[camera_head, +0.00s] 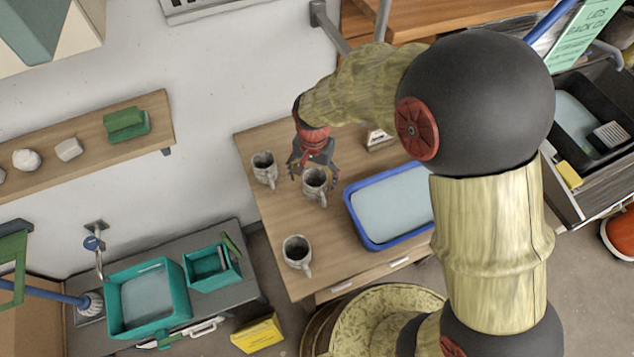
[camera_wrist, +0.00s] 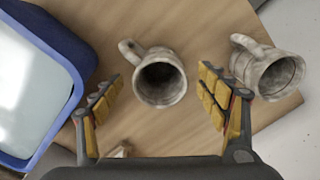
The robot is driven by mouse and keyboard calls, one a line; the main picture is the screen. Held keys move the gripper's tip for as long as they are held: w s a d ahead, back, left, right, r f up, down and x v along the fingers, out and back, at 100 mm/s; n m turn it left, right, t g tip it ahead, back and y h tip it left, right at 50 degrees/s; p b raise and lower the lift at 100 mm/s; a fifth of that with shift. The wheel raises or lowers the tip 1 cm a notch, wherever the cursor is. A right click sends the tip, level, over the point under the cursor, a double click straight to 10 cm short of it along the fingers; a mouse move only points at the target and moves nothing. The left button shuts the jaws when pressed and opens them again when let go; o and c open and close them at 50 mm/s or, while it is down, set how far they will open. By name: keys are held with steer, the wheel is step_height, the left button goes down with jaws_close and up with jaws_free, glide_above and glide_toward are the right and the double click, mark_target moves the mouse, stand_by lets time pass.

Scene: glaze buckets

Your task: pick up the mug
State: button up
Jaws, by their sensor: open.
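Three grey, stone-patterned mugs stand upright on the wooden table (camera_head: 270,215). One mug (camera_head: 315,186) is just below my gripper (camera_head: 313,172) in the head view, another mug (camera_head: 264,172) is to its left, and a third mug (camera_head: 297,254) is near the front edge. In the wrist view, my gripper (camera_wrist: 160,80) is open, with its yellow-padded fingers apart on either side of the middle mug (camera_wrist: 160,82). That mug's handle points to the upper left. Another mug (camera_wrist: 270,72) shows beyond the right finger. Nothing is held; contact cannot be seen.
A blue-rimmed tray (camera_head: 366,236) with pale contents sits right of the mugs; its rim also shows in the wrist view (camera_wrist: 72,48). A small sign (camera_head: 378,139) stands behind. Below left are a teal basin (camera_head: 173,318) and a yellow box (camera_head: 258,335). Bare table lies between the mugs.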

mark_target(314, 186)
step_height(314, 186, down, 6)
steer(key=shift+w+f+b, duration=0.1)
steer(key=shift+b, duration=0.4)
steer(key=shift+c, duration=1.1)
steer(key=c, duration=1.3)
